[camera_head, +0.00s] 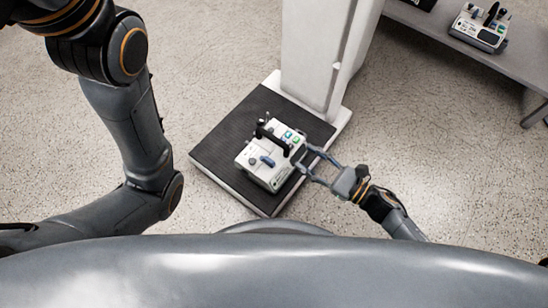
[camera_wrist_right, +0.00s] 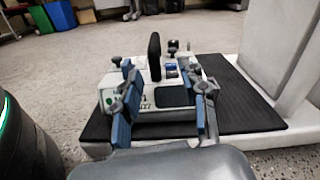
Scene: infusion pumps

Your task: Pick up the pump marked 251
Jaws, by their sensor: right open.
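A white pump (camera_head: 262,168) with a black handle, a blue lever and green-blue buttons stands on the black ribbed mat of a scale-like platform (camera_head: 222,150). In the right wrist view the pump (camera_wrist_right: 150,91) faces me, its marking partly hidden by a finger and not clearly readable. My right gripper (camera_head: 306,160) is open at the pump's right side. In the wrist view its blue-padded fingers (camera_wrist_right: 162,90) stand apart in front of the pump's left and right parts; contact cannot be told. My left arm shows at the left, but its gripper is out of view.
A white column (camera_head: 318,55) rises from the platform's back edge, close behind the pump. Another white pump (camera_head: 480,30) sits on a grey bench (camera_head: 430,22) at the upper right. The speckled floor (camera_head: 225,60) around the platform is clear. Bins (camera_wrist_right: 62,16) stand far back.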

